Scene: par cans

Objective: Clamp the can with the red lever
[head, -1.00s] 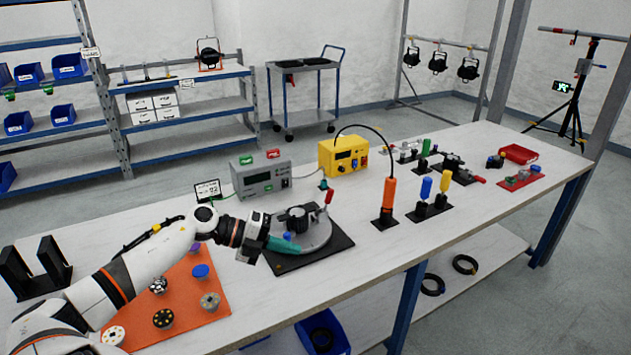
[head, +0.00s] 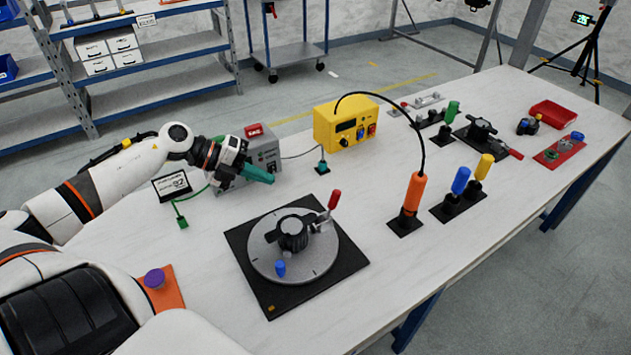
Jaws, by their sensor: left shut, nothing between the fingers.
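A round grey plate (head: 262,261) sits on a black square base (head: 351,267) in the middle of the table. A black can-like part (head: 293,235) stands on the plate. The red lever (head: 334,199) stands nearly upright on a metal clamp at the plate's back right, beside the can. A small blue knob (head: 281,268) is at the plate's front. My left gripper (head: 266,178) has teal fingers, shut and empty. It is behind and left of the plate, in front of the grey box (head: 262,158), clear of the lever. My right gripper is not in view.
A yellow box (head: 345,125) stands at the back. An orange handle (head: 413,193) with an arching black cable stands right of the plate, beside blue (head: 460,181) and yellow (head: 486,167) handles. A small sign (head: 172,186) stands at the left. Table between plate and orange handle is clear.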

